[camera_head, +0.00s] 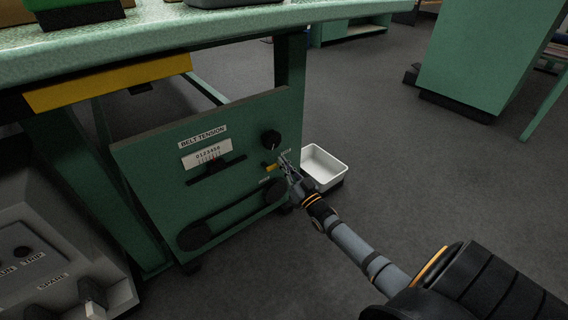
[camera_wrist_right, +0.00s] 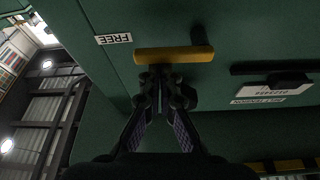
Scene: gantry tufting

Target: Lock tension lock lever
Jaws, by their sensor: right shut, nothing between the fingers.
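The tension lock lever is a short yellow bar (camera_head: 271,167) on the green belt tension panel (camera_head: 150,165). In the right wrist view the yellow lever (camera_wrist_right: 174,54) lies nearly level, its left end near a white FREE label (camera_wrist_right: 114,39) that appears upside down. My right gripper (camera_head: 284,158) is at the panel's right side, close beside the lever. In the right wrist view its fingertips (camera_wrist_right: 160,76) are together just below the lever, with nothing between them. I cannot tell whether they touch the bar. My left gripper is not in view.
A black knob (camera_head: 271,137) sits above the lever, and a BELT TENSION scale (camera_head: 208,155) with a dark slot is to its left. A black belt guard (camera_head: 232,215) runs below. A white bin (camera_head: 323,166) stands behind my gripper. Open floor lies to the right.

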